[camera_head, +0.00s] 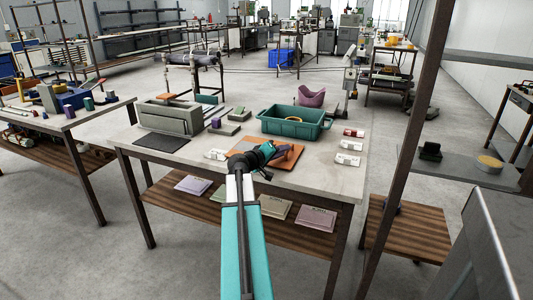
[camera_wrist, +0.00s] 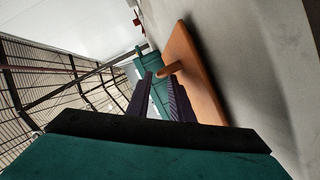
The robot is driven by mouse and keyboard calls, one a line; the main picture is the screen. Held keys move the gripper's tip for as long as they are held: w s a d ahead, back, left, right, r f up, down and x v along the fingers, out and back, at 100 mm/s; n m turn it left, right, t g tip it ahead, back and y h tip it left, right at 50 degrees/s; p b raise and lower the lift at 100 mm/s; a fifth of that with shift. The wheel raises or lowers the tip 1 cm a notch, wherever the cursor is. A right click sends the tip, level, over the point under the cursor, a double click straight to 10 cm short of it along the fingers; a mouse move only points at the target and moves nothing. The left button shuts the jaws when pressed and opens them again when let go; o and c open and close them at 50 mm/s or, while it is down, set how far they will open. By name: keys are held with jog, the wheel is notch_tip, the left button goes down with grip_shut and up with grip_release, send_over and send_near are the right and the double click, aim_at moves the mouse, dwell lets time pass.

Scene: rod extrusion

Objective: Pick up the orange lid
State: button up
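The orange lid (camera_head: 291,160) is a flat square plate lying on the table in front of the green bin. In the wrist view the lid (camera_wrist: 197,75) is seen edge-on at the right, with a short peg-like handle (camera_wrist: 169,69) sticking out of its face. My gripper (camera_head: 284,154) is low over the lid and covers part of it in the head view. In the wrist view my gripper (camera_wrist: 160,76) has its two dark fingers apart, with a gap between them. The handle is just past the fingertips, near the right finger; I cannot tell whether they touch.
The green bin (camera_head: 290,129) stands right behind the lid, with a yellow-orange thing inside. A grey box (camera_head: 168,119) stands at the table's left. Small white and red packs (camera_head: 348,146) lie at the right. A dark mat (camera_head: 161,143) lies front left.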

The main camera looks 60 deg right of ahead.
jog(key=shift+x, duration=1.45)
grip_shut()
